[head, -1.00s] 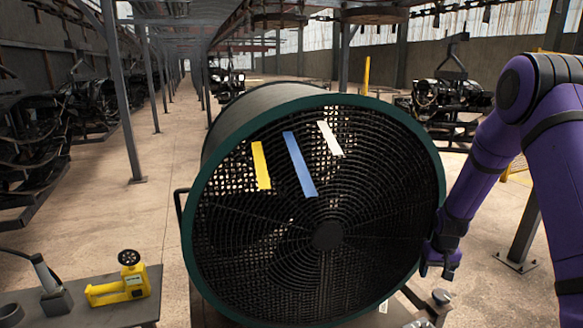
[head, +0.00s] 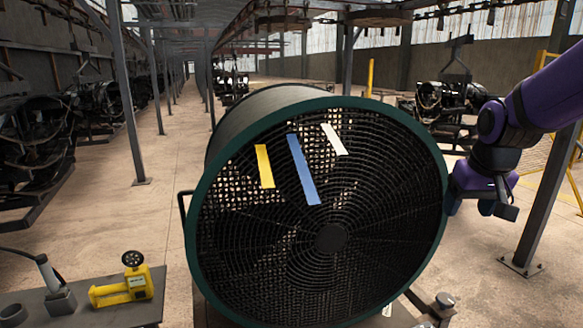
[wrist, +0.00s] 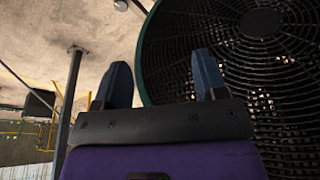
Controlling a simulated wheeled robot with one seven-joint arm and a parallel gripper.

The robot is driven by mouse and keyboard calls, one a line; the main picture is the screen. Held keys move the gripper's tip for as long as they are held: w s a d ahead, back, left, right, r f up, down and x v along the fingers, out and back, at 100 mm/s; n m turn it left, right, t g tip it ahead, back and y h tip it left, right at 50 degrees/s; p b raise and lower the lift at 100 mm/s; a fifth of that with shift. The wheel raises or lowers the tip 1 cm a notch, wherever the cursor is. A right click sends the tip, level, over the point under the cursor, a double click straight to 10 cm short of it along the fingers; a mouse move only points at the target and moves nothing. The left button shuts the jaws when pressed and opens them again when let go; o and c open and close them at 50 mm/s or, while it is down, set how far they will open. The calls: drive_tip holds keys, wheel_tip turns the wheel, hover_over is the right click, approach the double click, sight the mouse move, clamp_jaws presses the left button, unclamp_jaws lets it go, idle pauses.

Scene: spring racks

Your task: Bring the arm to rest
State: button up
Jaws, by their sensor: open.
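My gripper (head: 468,211) is at the right rim of the big drum fan (head: 330,238) in the head view, at the end of my purple arm. In the wrist view my gripper (wrist: 161,80) shows two dark blue fingers spread apart with nothing between them. The fan's green rim (wrist: 143,60) and black grille fill the right side of that view, behind the right finger. I cannot tell whether the finger touches the fan. Yellow, blue and white strips (head: 303,170) lie across the fan's grille.
A grey table (head: 110,312) at the lower left holds a yellow tool (head: 125,285) and a dark device (head: 55,290). A steel post (head: 545,200) stands right of my gripper. Dark machinery hangs along the left wall (head: 40,145). Open floor (head: 165,210) runs left of the fan.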

drive_tip(key=s+a+r+t, duration=0.1)
drive_tip(key=s+a+r, duration=0.1)
drive_tip(key=s, duration=0.8)
drive_tip(key=s+a+r, duration=0.2)
drive_tip(key=s+r, duration=0.2)
drive_tip(key=s, duration=0.6)
drive_tip(key=shift+r+n+t, duration=0.3)
drive_tip(key=shift+n+t, duration=0.1)
drive_tip(key=shift+w, duration=0.1)
